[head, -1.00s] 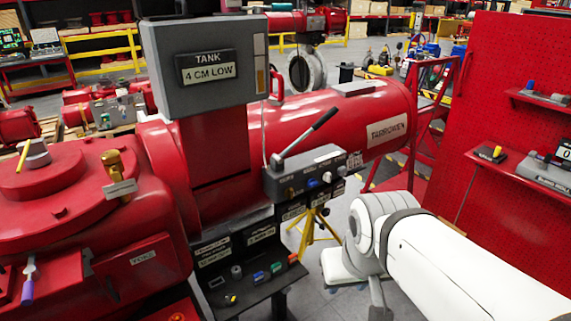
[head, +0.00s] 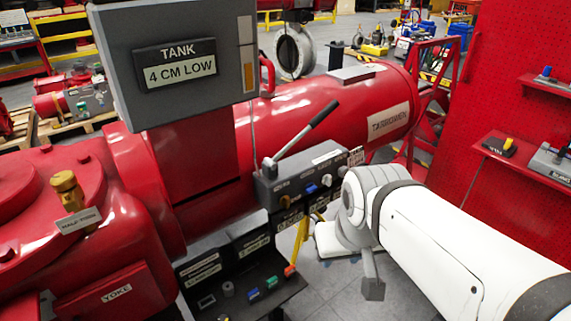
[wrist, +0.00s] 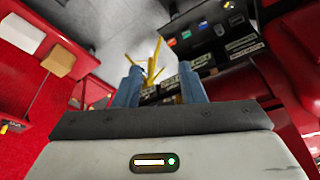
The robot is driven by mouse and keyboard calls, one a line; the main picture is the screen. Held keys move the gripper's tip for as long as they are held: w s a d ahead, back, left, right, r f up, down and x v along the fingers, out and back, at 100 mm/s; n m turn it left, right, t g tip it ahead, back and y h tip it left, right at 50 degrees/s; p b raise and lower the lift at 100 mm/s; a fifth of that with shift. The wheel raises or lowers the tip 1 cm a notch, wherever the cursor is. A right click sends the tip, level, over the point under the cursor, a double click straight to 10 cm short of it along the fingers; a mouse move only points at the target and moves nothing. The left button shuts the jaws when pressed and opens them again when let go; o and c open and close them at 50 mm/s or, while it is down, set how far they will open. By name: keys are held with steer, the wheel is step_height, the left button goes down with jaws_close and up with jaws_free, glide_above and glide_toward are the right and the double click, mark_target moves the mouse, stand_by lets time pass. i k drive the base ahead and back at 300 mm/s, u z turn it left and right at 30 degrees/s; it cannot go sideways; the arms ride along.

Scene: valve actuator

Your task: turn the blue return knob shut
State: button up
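The blue return knob (head: 311,188) is on the front of a grey control block (head: 300,170), between a brass knob (head: 285,201) on its left and a white knob (head: 326,180) on its right. A long lever rises from the block's top. I cannot tell how far the blue knob is turned. My white arm is just right of the block in the head view, and its end is not clear there. The blue knob is not recognisable in the wrist view.
A grey box above reads "TANK 4 CM LOW" (head: 180,63). A dark shelf (head: 262,306) with small coloured pieces is below the block. A yellow stand (head: 300,240) is behind it. A red pegboard wall (head: 515,100) is at right. Grey floor is open below my arm.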

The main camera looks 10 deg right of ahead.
mark_target(309, 188)
steer(key=u, duration=0.95)
steer(key=k, duration=1.45)
steer(key=z, duration=1)
steer(key=i, duration=1)
steer(key=z, duration=0.1)
